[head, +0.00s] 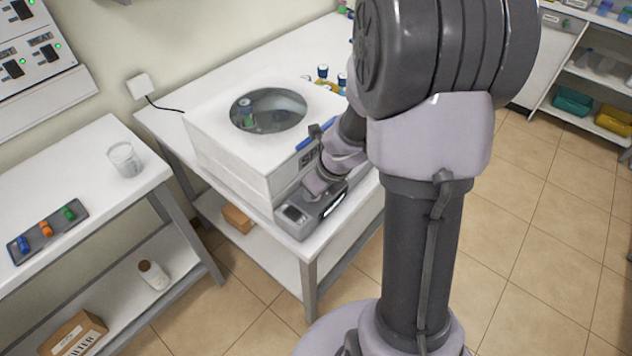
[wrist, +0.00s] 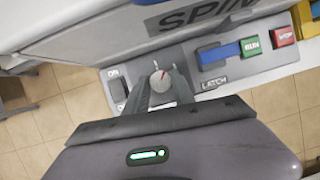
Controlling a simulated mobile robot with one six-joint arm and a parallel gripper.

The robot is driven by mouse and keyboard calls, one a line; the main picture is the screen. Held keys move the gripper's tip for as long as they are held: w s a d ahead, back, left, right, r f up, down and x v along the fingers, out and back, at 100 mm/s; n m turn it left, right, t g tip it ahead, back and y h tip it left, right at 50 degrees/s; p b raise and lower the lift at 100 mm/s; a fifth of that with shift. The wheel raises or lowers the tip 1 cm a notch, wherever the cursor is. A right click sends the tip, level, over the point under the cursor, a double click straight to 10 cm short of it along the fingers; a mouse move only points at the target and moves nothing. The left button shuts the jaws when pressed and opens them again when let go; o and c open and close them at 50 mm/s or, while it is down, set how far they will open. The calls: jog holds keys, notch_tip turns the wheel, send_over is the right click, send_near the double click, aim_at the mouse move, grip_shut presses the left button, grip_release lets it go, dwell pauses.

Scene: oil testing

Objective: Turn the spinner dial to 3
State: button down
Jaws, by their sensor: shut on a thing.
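The spinner (head: 230,150) is a white box with a round window on top, standing on a white table. Its dial (wrist: 160,78) is a small round silver knob with a red mark on the grey control panel (wrist: 180,62) in the wrist view. The red mark points up and slightly right; small marks around the dial are too small to read. My gripper (wrist: 161,87) is shut on the dial, a dark finger on either side of it. In the head view my arm hides the dial.
Left of the dial is an ON switch (wrist: 118,90). To its right are a blue latch (wrist: 222,52), a green RUN button (wrist: 250,46) and a red button (wrist: 284,33). A glass beaker (head: 125,160) stands on the left table.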

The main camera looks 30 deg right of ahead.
jog(key=m+h+p, duration=0.1)
jog(key=m, duration=0.1)
jog(key=m+h+p, duration=0.1)
jog(key=m, duration=0.2)
jog(key=shift+a+r+m+p, duration=0.15)
jog(key=shift+m+p, duration=0.15)
jog(key=m+h+p, duration=0.1)
jog(key=m, duration=0.2)
jog(key=m+g+h+p, duration=0.1)
jog(key=m, duration=0.1)
jog(key=shift+w+m+g+p, duration=0.15)
jog(key=shift+m+g+p, duration=0.15)
jog(key=shift+m+p, duration=0.1)
jog(key=c, duration=1.1)
grip_release()
jog(key=shift+o, duration=0.2)
jog(key=shift+a, duration=0.1)
jog(key=p+v, duration=1)
jog(key=v, duration=0.7)
jog(key=shift+p, duration=0.35)
